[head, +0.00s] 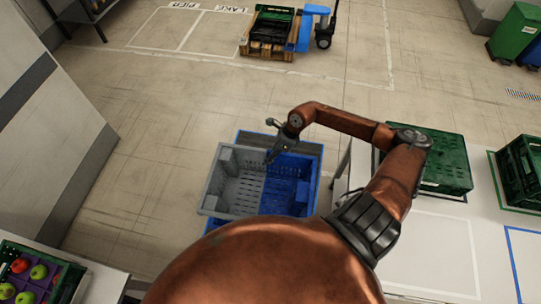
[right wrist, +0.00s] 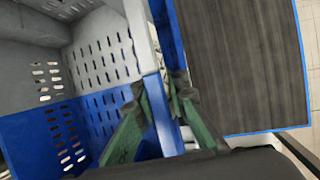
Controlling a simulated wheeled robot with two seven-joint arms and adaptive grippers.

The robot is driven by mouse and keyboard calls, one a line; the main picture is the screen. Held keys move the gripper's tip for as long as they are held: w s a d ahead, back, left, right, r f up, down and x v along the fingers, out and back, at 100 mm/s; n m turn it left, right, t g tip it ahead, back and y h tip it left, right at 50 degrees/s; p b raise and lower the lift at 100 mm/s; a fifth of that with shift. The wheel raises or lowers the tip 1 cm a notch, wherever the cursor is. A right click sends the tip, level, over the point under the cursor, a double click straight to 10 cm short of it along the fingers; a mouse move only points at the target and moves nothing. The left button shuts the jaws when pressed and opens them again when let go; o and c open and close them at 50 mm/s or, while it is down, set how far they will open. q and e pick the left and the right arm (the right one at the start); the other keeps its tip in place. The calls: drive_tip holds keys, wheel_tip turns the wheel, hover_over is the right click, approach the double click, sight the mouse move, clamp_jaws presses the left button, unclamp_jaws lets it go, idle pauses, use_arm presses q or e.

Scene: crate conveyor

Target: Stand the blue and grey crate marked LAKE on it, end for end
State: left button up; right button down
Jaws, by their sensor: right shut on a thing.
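The blue and grey crate (head: 208,190) is in the middle of the head view, open side up and seemingly empty. Its grey half is at the left and its blue half at the right. It is over a dark, blue-edged platform (head: 290,144), whose dark top also shows in the right wrist view (right wrist: 240,60). I cannot tell if the crate rests on it or hangs just above. My right gripper (head: 270,158) is shut on the crate's far wall, near where grey meets blue; its green fingers (right wrist: 165,105) straddle the rim. No LAKE mark is readable on the crate. My left gripper is out of view.
A white table at the right bears a green crate (head: 440,150) and another (head: 512,180). A fruit crate (head: 72,278) is at the lower left. Floor bays marked PIER and LAKE (head: 232,10) and a pallet with crates (head: 258,47) lie beyond open floor.

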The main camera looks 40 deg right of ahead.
sight(271, 166)
drive_tip(key=shift+d+f+b, duration=0.1)
drive_tip(key=shift+f+b, duration=2.05)
drive_tip(key=shift+f, duration=1.4)
use_arm(q)
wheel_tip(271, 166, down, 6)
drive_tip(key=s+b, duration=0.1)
drive_tip(key=shift+b, duration=0.4)
use_arm(e)
drive_tip(key=shift+s+f, duration=0.1)
drive_tip(key=shift+f, duration=1.05)
drive_tip(key=c, duration=1.8)
unclamp_jaws()
drive_tip(key=shift+c, duration=0.2)
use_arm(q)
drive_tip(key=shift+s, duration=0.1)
